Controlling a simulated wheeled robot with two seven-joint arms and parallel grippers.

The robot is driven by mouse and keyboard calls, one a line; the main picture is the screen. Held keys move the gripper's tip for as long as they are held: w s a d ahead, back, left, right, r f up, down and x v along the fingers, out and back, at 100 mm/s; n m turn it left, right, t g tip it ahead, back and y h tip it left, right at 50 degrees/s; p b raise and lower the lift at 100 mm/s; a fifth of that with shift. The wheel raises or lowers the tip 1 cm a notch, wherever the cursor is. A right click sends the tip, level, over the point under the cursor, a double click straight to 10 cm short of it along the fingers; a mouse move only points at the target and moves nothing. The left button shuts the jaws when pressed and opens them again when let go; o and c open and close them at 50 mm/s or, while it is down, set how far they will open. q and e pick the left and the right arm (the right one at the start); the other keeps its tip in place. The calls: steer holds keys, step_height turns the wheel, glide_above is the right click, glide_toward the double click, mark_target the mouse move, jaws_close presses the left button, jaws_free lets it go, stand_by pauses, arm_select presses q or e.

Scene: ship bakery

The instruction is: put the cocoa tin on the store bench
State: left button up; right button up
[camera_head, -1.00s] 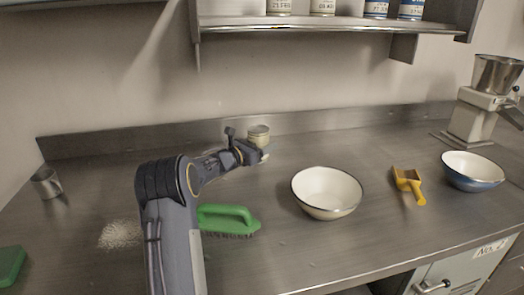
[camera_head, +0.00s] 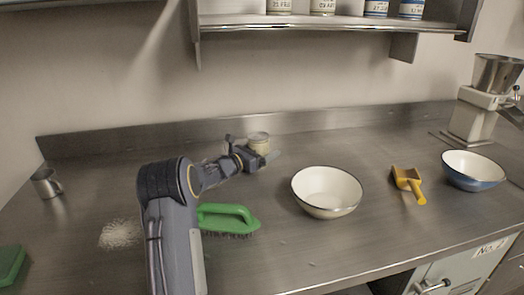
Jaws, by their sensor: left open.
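A small cream tin with a pale lid (camera_head: 259,142) is at the back of the steel bench (camera_head: 350,250), near the upstand. It looks upright; its label cannot be read, so I cannot tell if it is the cocoa tin. My left gripper (camera_head: 247,154) is open right at the tin, its fingers at the tin's left and front side. The gripper hides part of the tin's lower side, and I cannot tell whether they touch. My right gripper is not in view.
A green brush (camera_head: 228,219) lies beside my left arm. A white bowl (camera_head: 327,192), a yellow scoop (camera_head: 408,184), a blue bowl (camera_head: 472,171) and a grinder (camera_head: 474,115) stand to the right. Labelled tins stand on the shelf (camera_head: 330,22).

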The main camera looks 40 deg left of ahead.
arm_select(q)
steer(key=s, duration=0.4)
steer(key=s+a+b, duration=0.1)
steer(key=s, duration=0.3)
steer(key=s+b, duration=0.1)
steer(key=s, duration=0.3)
steer(key=shift+a, duration=0.25)
steer(key=shift+w, duration=0.1)
